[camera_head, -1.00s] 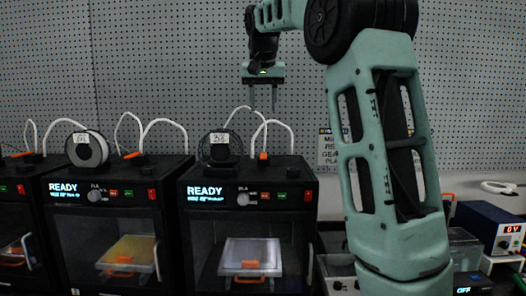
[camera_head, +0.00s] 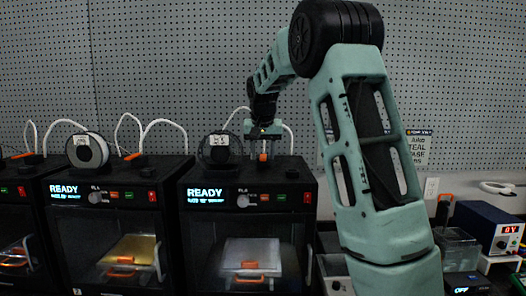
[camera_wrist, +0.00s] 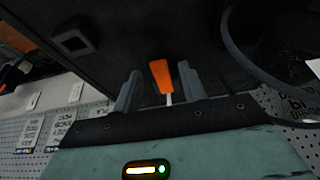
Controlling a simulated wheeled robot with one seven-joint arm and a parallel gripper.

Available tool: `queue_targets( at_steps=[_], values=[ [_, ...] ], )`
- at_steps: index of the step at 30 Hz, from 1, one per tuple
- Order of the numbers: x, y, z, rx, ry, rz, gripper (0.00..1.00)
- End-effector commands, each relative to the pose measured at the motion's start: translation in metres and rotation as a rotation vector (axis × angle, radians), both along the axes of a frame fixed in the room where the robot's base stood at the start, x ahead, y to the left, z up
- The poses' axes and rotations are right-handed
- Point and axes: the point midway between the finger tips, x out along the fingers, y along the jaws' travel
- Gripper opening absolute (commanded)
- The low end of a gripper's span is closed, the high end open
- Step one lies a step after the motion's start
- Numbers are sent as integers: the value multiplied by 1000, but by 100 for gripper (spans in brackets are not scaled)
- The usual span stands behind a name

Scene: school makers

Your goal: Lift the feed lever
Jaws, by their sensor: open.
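The feed lever (camera_head: 264,157) is a small orange handle on top of the right-hand printer (camera_head: 232,172). In the wrist view the orange lever (camera_wrist: 161,76) stands on a thin pale stem between my two grey fingers. My gripper (camera_head: 263,148) is low over the printer's top, around the lever. In the wrist view my gripper (camera_wrist: 159,88) is open, with a gap on each side of the lever. The fingertips are small and partly hard to make out in the head view.
A dark spool (camera_head: 220,146) stands left of the lever, with a white tube arching close by. A black knob-like block (camera_wrist: 73,40) shows on the printer top in the wrist view. A second printer (camera_head: 105,185) stands to the left. A pegboard wall (camera_head: 190,60) is behind.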

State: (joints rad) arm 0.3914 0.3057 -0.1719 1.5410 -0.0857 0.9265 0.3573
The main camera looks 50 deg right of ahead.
Motion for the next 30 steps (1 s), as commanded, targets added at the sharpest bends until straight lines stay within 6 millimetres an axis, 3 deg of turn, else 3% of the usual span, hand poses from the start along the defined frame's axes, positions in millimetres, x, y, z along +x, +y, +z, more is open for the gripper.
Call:
queue_targets(
  at_steps=[7,12,30],
  values=[
    [0,0,-1,0,0,0,42],
    [0,0,-1,0,0,0,0],
    [3,-4,17,93,81,-2,0]
  ],
)
